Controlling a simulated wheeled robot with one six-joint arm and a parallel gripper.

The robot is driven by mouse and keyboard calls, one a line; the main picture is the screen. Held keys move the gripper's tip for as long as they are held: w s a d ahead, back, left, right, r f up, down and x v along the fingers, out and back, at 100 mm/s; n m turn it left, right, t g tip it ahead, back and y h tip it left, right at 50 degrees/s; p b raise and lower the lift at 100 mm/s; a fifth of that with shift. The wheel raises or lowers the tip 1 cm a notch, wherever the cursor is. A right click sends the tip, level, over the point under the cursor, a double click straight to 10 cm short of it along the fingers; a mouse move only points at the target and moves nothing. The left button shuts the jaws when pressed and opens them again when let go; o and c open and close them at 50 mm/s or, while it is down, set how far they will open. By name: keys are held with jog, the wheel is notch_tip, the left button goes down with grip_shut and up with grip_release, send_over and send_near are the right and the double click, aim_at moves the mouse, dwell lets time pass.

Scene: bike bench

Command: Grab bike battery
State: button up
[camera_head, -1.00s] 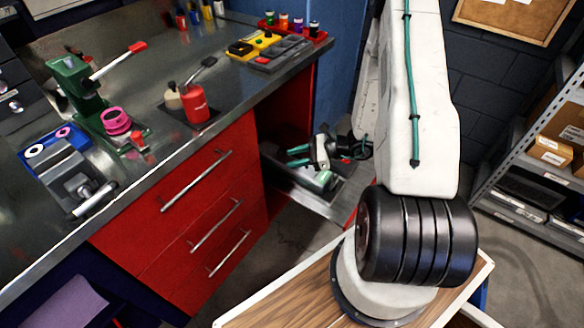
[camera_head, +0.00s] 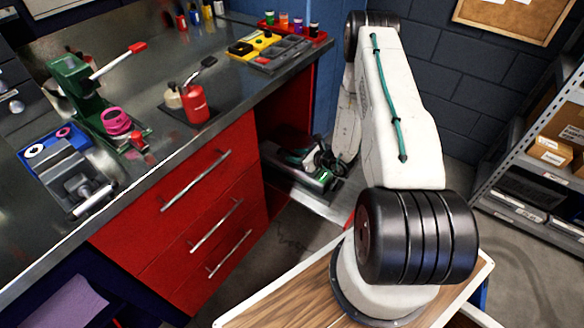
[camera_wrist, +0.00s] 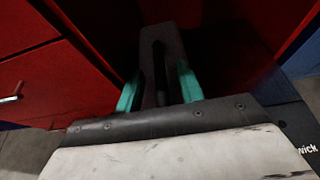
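The bike battery (camera_wrist: 170,45) looks like a long dark grey block with a black slot or handle along it. In the wrist view it lies beneath and between the two teal fingers of my gripper (camera_wrist: 160,78). The fingers stand well apart, one on each side; I cannot see whether they touch it. In the head view my gripper (camera_head: 296,157) is low over the shelf under the bench.
The red drawer cabinet (camera_head: 195,210) stands close on the left of the shelf (camera_head: 312,202). The bench top (camera_head: 140,85) overhangs the recess and carries a green press, a red bottle and trays. A shelving rack (camera_head: 530,150) stands at the right.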

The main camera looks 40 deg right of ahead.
jog(key=shift+w+a+f, duration=0.1)
jog(key=shift+w, duration=0.15)
grip_shut()
dwell(1.2)
jog(key=shift+w, duration=0.1)
